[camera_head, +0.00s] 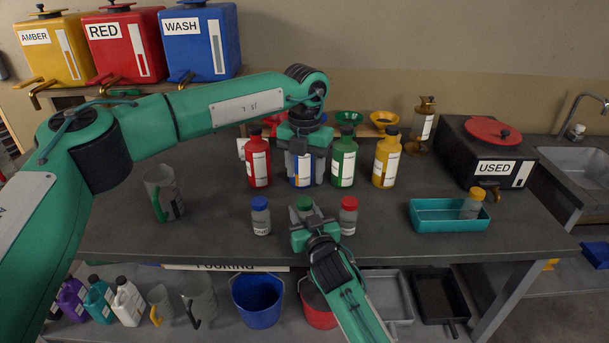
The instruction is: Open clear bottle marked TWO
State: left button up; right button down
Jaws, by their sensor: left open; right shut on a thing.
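Small clear bottles stand in a row on the dark bench: one with a blue cap (261,216), one with a green cap (304,203) and one with a red cap (348,215). Their labels are too small to read, so I cannot tell which is marked TWO. My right gripper (310,222) is shut on the green-capped bottle, and hides most of its body. My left gripper (303,172) is open, pointing down above and behind the green cap, and apart from it.
Red (258,162), green (343,162) and yellow (386,162) tall bottles stand behind; a blue one is partly hidden by my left gripper. A teal tray (430,217) holds a yellow-capped bottle (472,204). A grey jug (162,192) stands left. The bench between is clear.

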aim_at(304, 201)
pick_arm(q)
jog(key=m, duration=0.7)
jog(key=shift+m, duration=0.4)
jog(key=m, duration=1.9)
jog(key=shift+f, duration=0.4)
jog(key=shift+a+f, duration=0.1)
jog(key=shift+f, duration=3.5)
jog(key=c, duration=1)
